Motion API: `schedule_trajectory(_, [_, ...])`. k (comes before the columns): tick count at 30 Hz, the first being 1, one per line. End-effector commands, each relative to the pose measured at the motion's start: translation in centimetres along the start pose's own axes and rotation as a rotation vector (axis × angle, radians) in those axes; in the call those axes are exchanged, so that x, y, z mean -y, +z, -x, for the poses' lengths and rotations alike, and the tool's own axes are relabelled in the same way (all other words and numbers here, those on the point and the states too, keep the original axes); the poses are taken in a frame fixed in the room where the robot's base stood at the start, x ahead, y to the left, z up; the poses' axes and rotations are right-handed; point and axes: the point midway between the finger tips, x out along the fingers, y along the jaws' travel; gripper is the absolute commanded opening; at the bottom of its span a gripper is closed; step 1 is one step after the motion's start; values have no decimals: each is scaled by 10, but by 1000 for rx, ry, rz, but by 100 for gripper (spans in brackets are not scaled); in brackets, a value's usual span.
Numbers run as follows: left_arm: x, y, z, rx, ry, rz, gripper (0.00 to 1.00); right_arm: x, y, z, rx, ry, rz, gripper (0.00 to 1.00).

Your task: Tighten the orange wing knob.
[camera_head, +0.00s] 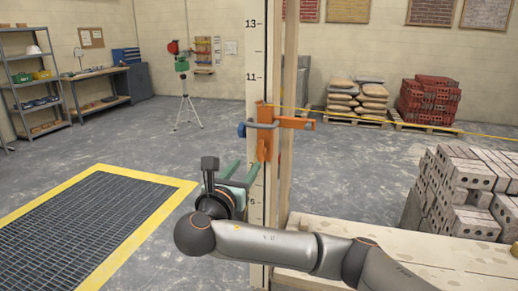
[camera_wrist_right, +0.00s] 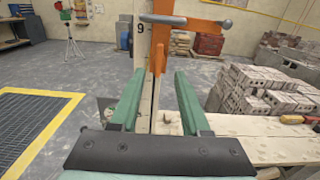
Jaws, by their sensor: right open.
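An orange clamp (camera_head: 266,133) sits on the numbered post (camera_head: 257,60), with an orange arm to its right, a grey bar across it and a blue knob (camera_head: 242,129) at its left. An upright orange piece hangs below the bar; in the right wrist view this orange piece (camera_wrist_right: 159,50) stands ahead, between the lines of the fingers. I cannot tell for sure which orange part is the wing knob. My right gripper (camera_head: 246,165) is open and empty, just below the clamp and apart from it; its green fingers also show in the wrist view (camera_wrist_right: 157,76). My left gripper is out of view.
A yellow line (camera_head: 400,120) runs from the clamp to the right. A wooden plank surface (camera_head: 400,245) and stacked grey blocks (camera_head: 465,180) are at the right. A yellow-edged floor grate (camera_head: 95,225) lies left. The floor behind is mostly clear.

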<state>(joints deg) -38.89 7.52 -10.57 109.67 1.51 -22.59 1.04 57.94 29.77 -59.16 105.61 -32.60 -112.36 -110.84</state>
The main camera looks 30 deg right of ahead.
Motion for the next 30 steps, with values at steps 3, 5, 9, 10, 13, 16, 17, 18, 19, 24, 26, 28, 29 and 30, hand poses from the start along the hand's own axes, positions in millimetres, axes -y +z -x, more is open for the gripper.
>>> schedule_trajectory(3, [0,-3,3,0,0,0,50,2,1,-22,-1,-5,1,46])
schedule_trajectory(5, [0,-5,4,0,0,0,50,2,1,-34,0,-6,1,46])
schedule_trajectory(9, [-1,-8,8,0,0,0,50,2,1,-64,-1,-4,0,46])
schedule_trajectory(10, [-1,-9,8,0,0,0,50,2,1,-70,-2,-5,0,46])
schedule_trajectory(13, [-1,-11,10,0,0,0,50,1,0,-87,-1,-2,-1,46])
schedule_trajectory(16, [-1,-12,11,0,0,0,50,0,0,-100,-1,-1,-1,46])
schedule_trajectory(17, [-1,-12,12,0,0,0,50,0,0,-103,-1,0,-2,46])
schedule_trajectory(18, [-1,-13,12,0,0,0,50,0,0,-106,-1,-1,-2,46])
schedule_trajectory(19, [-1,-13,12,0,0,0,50,0,0,-108,-1,0,-3,46])
schedule_trajectory(24, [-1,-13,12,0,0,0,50,0,-1,-114,-1,2,-3,46])
schedule_trajectory(26, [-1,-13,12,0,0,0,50,0,-1,-114,-1,2,-3,46])
schedule_trajectory(28, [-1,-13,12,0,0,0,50,0,-1,-114,-1,2,-3,46])
schedule_trajectory(29, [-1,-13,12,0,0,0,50,0,-1,-114,-1,2,-3,46])
schedule_trajectory(30, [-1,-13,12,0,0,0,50,0,-1,-114,-1,2,-3,46])
